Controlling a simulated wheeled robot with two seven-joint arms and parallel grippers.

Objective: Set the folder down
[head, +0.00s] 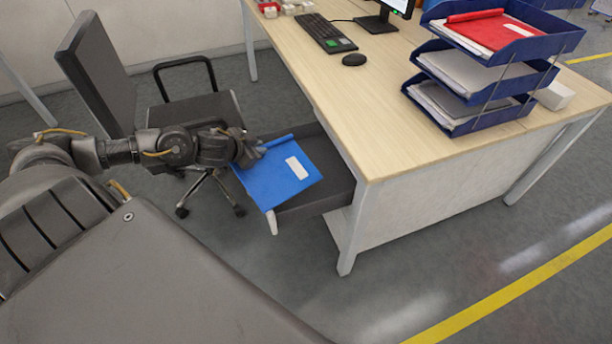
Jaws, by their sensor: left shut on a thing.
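A blue folder (271,181) with a white label is in the middle left of the head view, over the open drawer (325,185) of the desk. My left gripper (250,150) is shut on the folder's far left edge. The folder hides part of the drawer, and I cannot tell whether it touches the drawer. My right gripper does not show.
The wooden desk (420,130) stands to the right, with a keyboard (318,32), a mouse (354,60) and a blue tray stack (480,85) holding papers and a red folder (490,30). An office chair (195,108) stands behind my left arm. Floor in front is clear.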

